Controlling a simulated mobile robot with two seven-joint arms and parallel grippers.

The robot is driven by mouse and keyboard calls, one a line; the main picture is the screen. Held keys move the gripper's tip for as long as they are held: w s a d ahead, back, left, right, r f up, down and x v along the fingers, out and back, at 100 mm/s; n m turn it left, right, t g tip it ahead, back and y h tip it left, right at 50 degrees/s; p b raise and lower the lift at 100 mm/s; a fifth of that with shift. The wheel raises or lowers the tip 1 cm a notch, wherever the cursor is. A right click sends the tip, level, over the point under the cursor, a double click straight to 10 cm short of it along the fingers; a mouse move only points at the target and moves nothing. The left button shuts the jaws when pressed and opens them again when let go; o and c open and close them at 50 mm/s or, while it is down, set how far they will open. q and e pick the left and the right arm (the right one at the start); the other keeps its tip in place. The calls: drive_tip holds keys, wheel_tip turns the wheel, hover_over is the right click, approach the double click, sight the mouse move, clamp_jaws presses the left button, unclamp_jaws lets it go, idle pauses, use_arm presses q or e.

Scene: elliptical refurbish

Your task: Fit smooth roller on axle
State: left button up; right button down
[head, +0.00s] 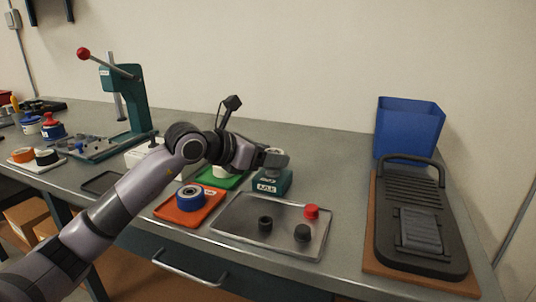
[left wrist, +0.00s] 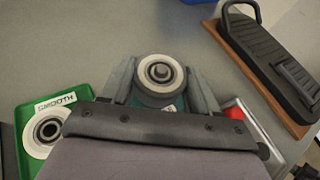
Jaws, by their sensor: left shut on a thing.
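My left gripper (head: 272,156) is shut on a white roller (left wrist: 160,75), seen end-on between its two fingers in the left wrist view. The gripper is right above the teal axle block (head: 272,183), which carries a label. A round metallic tip shows in the middle of the held roller. I cannot tell how far the roller sits down around the axle. A second white roller (left wrist: 46,131) lies on the green tray (left wrist: 72,108) marked SMOOTH. My right gripper is not in view.
An orange tray (head: 174,214) with a blue roller (head: 190,197) lies at the front. A metal tray (head: 282,247) holds red and black knobs. A black machine (head: 423,235) on a brown board and a blue bin (head: 407,128) stand right. A teal press (head: 134,98) stands left.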

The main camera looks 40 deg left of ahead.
use_arm(q)
drive_tip(key=shift+f, duration=0.25)
drive_tip(key=o, duration=0.8)
drive_tip(key=shift+o, duration=0.2)
